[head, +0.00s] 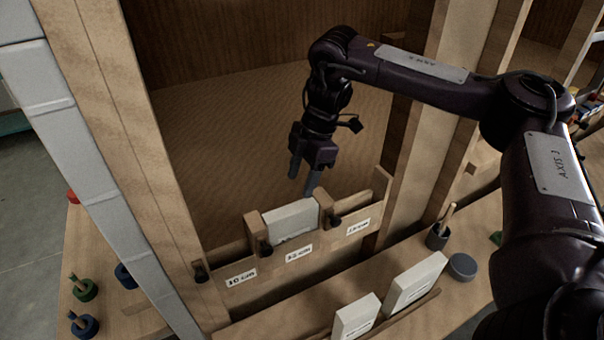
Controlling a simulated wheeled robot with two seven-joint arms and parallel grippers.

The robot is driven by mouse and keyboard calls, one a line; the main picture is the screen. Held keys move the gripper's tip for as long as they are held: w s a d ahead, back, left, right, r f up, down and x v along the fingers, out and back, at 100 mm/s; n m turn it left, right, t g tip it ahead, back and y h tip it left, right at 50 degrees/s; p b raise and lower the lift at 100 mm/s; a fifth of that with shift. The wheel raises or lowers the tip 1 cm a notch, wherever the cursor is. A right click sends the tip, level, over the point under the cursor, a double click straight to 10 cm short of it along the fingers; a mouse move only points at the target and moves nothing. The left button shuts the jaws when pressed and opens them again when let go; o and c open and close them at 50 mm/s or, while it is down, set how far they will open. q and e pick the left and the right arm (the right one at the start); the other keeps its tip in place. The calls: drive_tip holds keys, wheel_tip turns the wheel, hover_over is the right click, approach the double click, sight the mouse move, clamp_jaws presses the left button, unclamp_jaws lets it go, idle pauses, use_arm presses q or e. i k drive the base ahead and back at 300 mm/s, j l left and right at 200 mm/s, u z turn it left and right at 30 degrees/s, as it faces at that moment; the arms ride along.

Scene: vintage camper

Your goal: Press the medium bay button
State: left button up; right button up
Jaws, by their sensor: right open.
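A wooden rack with three bays (318,243) carries white labels. The left label (241,277) reads 10 cm, the middle one (299,254) seems to read 12 cm, and the right one (358,227) is hard to read. Small black buttons or knobs sit on the posts: left (201,273), middle (264,248) and right (334,220). I cannot tell for sure which belongs to the medium bay. A white block (291,219) stands in the middle bay. My right gripper (302,185) is open and empty, pointing down above and behind the rack. My left gripper is out of view.
Two white blocks (415,282) (355,318) stand in a slotted holder in front. A dark cup (437,237) with a stick and a grey round piece (462,266) are at right. Green (84,288) and blue (84,325) pegged pieces lie at left. Wooden uprights (430,120) flank the rack.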

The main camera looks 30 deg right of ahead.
sight(264, 250)
drive_tip(key=k+j, duration=1.1)
drive_tip(key=k, duration=0.2)
